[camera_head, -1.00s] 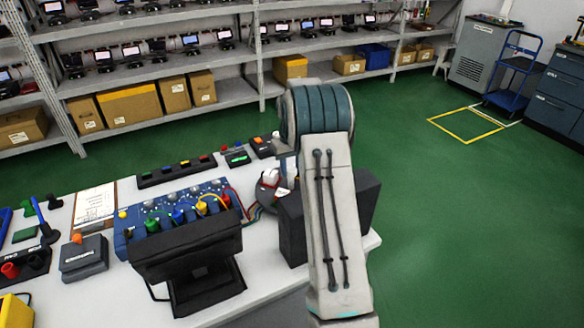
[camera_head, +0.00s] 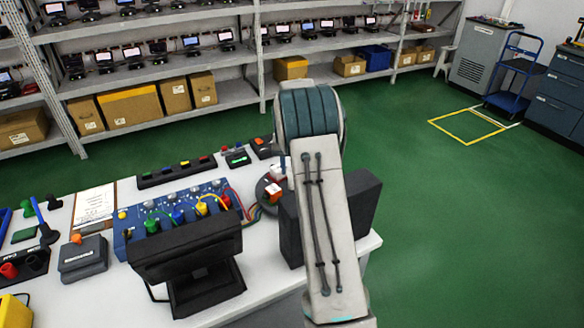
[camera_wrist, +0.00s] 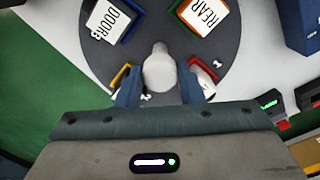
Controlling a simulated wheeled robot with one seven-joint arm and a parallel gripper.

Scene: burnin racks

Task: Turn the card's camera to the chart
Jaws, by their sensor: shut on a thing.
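A round dark turntable (camera_wrist: 105,65) fills the middle of the wrist view. Upright cards stand around it, one labelled DOOR (camera_wrist: 103,22) at upper left and one labelled REAR (camera_wrist: 208,15) at upper right. Two more cards are partly hidden beside my fingers. A pale rounded knob (camera_wrist: 158,68) stands at its centre. My gripper (camera_wrist: 158,88) has one finger on each side of the knob and is shut on it. In the head view the turntable (camera_head: 264,197) shows beside my arm, which hides part of it. I cannot make out which part is the camera or the chart.
A blue panel (camera_head: 140,238) with knobs and coloured leads stands left of the turntable. A black display (camera_head: 190,250) is in front. A dark box (camera_head: 365,205) stands behind my arm. A clipboard (camera_head: 95,205) lies at left. Open green floor lies right of the table.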

